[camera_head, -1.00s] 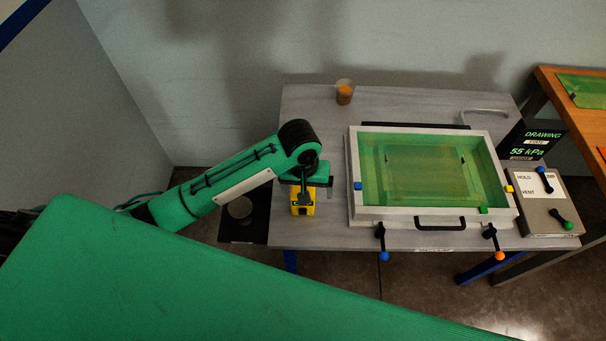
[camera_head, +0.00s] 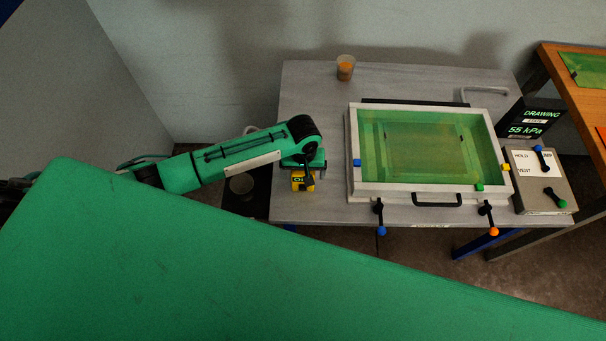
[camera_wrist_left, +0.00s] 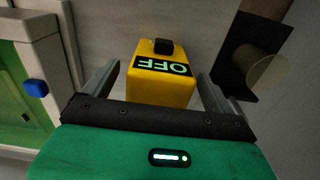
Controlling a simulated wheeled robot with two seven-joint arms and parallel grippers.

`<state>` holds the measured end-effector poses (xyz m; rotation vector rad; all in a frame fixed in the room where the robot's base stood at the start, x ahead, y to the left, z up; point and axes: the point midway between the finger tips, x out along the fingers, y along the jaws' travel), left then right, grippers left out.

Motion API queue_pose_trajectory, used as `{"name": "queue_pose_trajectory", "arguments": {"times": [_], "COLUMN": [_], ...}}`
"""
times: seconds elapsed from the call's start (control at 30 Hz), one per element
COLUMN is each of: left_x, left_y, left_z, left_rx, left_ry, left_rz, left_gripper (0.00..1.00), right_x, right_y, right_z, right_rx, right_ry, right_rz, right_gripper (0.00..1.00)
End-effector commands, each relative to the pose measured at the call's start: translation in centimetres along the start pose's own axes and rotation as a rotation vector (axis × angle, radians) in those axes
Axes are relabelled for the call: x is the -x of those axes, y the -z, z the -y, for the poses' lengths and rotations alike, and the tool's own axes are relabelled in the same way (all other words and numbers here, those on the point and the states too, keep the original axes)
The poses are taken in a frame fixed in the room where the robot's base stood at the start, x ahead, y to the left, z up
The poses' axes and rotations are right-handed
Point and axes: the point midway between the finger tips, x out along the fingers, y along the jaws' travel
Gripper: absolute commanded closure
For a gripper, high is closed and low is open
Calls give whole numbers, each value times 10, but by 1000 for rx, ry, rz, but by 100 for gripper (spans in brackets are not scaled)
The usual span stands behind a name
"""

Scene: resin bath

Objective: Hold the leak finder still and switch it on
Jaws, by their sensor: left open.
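The leak finder (camera_head: 297,184) is a small yellow box near the left front of the grey table (camera_head: 315,105). In the left wrist view the leak finder (camera_wrist_left: 160,92) has a dark display reading OFF in green and a black block on its end. My left gripper (camera_head: 303,178) is over it in the head view and partly hides it. In the left wrist view my left gripper (camera_wrist_left: 158,88) is open, with one finger on each side of the yellow box and visible gaps. My right gripper is not in view.
A grey-framed bath (camera_head: 352,188) with green content fills the table's middle, with levers at its front. An orange-filled cup (camera_head: 345,69) stands at the back. A pressure display (camera_head: 527,120) reading 55 kPa and a lever box (camera_head: 560,185) are at the right. Bare table lies behind the leak finder.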

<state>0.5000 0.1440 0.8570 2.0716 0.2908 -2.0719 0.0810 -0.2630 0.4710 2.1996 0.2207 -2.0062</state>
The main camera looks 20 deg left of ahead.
Motion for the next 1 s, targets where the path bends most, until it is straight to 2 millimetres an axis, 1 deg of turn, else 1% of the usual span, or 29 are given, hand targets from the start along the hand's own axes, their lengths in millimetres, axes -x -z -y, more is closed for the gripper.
{"name": "queue_pose_trajectory", "arguments": {"times": [0.1,0.23,0.4,0.6,0.67,0.8,0.87,0.9,1.0], "left_x": [-16,-27,-33,-33,-33,-32,-32,-32,-32], "left_y": [0,0,0,0,0,0,0,0,0], "left_z": [1,1,1,0,0,0,0,0,0], "left_rx": [1,1,1,0,0,0,0,0,0], "left_ry": [3,1,1,1,1,1,1,1,1], "left_rz": [1,0,0,-1,-1,-1,-1,-1,-1], "left_gripper": [11,11,11,11,23,50,62,64,64], "right_x": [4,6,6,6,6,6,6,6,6], "right_y": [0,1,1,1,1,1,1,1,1], "right_z": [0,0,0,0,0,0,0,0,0], "right_rx": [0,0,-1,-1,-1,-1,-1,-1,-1], "right_ry": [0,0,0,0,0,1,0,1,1], "right_rz": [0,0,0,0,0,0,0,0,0], "right_gripper": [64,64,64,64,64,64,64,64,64]}}
